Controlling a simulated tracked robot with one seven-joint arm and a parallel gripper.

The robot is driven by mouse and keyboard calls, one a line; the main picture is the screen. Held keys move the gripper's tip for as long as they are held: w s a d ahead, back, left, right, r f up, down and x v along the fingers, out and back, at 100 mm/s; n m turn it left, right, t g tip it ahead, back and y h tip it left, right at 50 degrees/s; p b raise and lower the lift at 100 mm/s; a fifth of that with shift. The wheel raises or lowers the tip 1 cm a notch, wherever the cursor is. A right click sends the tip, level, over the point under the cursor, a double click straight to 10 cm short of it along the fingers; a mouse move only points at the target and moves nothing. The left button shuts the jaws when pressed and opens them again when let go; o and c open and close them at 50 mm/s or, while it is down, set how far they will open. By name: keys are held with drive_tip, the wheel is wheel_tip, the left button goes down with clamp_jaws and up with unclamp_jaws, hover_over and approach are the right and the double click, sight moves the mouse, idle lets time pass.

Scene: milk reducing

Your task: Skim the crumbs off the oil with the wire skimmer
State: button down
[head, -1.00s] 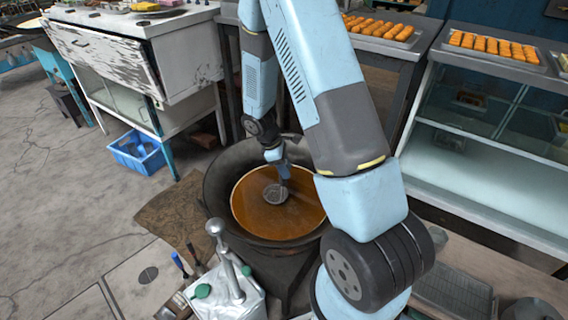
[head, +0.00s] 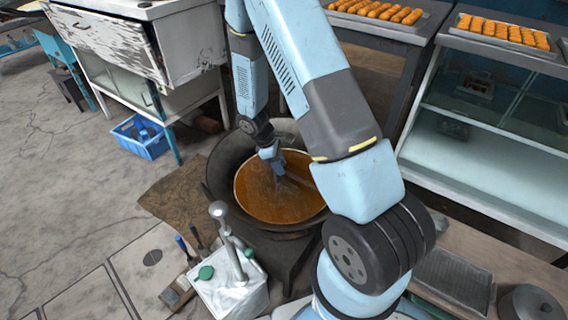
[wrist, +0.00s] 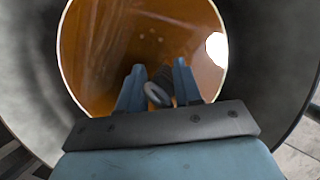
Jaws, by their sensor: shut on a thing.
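A wide dark wok (head: 222,165) holds brown-orange oil (head: 262,200). The oil also fills the upper middle of the wrist view (wrist: 100,60). A few small pale spots, perhaps crumbs (wrist: 150,36), show on it there. My gripper (head: 277,166) is low over the oil, near the middle of the wok. In the wrist view my gripper (wrist: 158,80) is shut on the dark handle of the skimmer (wrist: 157,94), whose looped end faces the camera. The skimmer's wire disc cannot be made out now; it may be under the oil or hidden.
A white canister (head: 230,290) with green caps stands in front of the wok. A blue crate (head: 140,138) lies on the floor to the left. Trays of fried pieces (head: 385,14) stand on counters behind. A brown mat (head: 178,205) lies left of the wok.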

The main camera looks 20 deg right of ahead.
drive_tip(key=s+a+v, duration=0.1)
drive_tip(key=v, duration=0.6)
drive_tip(key=shift+a, duration=0.25)
idle(0.6)
idle(0.5)
